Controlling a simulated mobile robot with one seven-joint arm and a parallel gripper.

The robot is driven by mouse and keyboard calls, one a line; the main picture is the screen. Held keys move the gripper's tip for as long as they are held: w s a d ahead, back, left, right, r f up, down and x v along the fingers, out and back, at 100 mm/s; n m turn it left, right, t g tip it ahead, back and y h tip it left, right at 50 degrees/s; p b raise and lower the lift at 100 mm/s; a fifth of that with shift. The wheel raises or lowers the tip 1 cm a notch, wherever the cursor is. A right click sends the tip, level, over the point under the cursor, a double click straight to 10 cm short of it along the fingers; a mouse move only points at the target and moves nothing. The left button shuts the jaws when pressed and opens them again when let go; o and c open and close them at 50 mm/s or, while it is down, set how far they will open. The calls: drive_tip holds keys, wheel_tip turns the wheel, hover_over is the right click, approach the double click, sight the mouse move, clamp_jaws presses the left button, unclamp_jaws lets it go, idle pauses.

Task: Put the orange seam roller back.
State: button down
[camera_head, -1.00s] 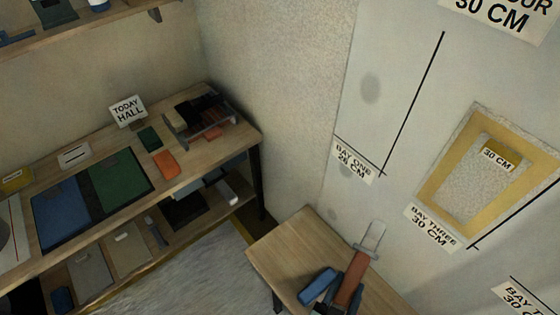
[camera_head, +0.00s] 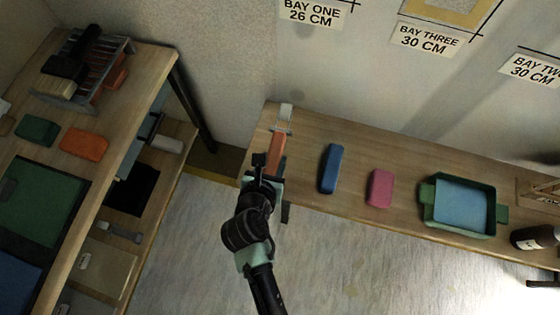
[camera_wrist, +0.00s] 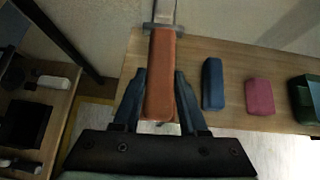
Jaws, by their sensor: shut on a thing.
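The orange seam roller (camera_head: 279,143) has a long orange-brown handle, and a metal fork with a pale roller end points away from me. My gripper (camera_head: 270,164) is shut on its handle, over the left end of the wall-side table. In the wrist view the handle (camera_wrist: 161,78) lies between the two dark fingers of my gripper (camera_wrist: 160,77), its metal end toward the wall. The far end of the roller is cut off by the top of the wrist view. I cannot tell whether the roller touches the table top.
The wooden table (camera_head: 400,160) holds a blue block (camera_head: 331,168), a pink block (camera_head: 379,188), a green tray (camera_head: 465,205) and a dark bottle (camera_head: 535,238). On the left table are a rack with tools (camera_head: 90,75), an orange block (camera_head: 84,143) and a green block (camera_head: 37,130).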

drive_tip(key=w+f+g+b, duration=0.1)
drive_tip(key=w+f+b, duration=0.4)
drive_tip(key=f+b, duration=0.3)
drive_tip(key=shift+w+d+f+m, duration=0.2)
drive_tip(key=shift+d+f+m, duration=0.1)
drive_tip(key=shift+f, duration=0.15)
drive_tip(key=shift+f+b, duration=1.45)
drive_tip(key=shift+f, duration=3.35)
drive_tip(key=shift+f, duration=0.4)
drive_tip(key=shift+c, duration=2.2)
unclamp_jaws()
drive_tip(key=shift+b, duration=0.4)
drive_tip(key=shift+b, duration=0.4)
